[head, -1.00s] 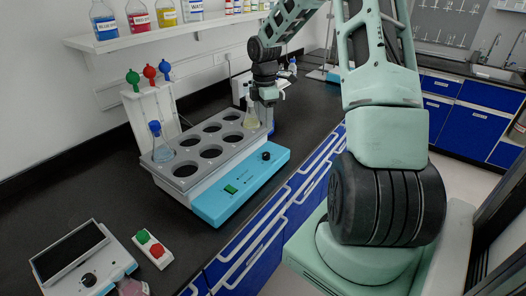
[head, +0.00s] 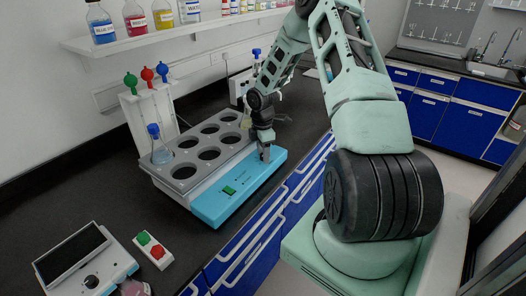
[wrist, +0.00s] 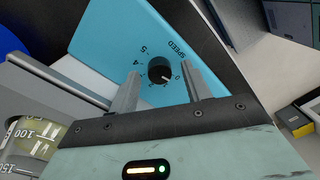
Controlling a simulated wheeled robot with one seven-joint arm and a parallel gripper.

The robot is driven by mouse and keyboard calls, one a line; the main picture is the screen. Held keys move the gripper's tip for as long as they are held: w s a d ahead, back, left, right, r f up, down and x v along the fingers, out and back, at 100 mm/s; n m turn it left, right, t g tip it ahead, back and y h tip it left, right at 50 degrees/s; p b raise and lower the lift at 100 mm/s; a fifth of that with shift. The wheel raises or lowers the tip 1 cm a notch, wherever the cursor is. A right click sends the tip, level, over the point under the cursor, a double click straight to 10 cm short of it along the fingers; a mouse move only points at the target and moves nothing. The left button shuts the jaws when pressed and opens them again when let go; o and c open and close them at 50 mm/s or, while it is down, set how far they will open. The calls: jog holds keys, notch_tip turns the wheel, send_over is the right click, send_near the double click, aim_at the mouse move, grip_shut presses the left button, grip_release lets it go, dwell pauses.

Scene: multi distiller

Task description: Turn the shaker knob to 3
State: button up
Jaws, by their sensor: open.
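The shaker (head: 214,202) is a blue-fronted unit with a grey rack of round holes on top, standing on the dark bench. Its black speed knob (wrist: 159,69) sits on the blue panel in the wrist view, with printed numbers around it and the word SPEED beside it. The knob's white mark appears to point towards the 0 side. My gripper (wrist: 160,88) is open, with one finger on each side of the knob and a gap on both sides. In the head view my gripper (head: 264,153) is over the panel's far end and hides the knob.
A flask (wrist: 32,135) with yellowish liquid is close to my gripper in the wrist view. A green switch (head: 229,190) is on the panel. A red-green button box (head: 152,249) lies nearer.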

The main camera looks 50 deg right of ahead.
jog(key=c, duration=1)
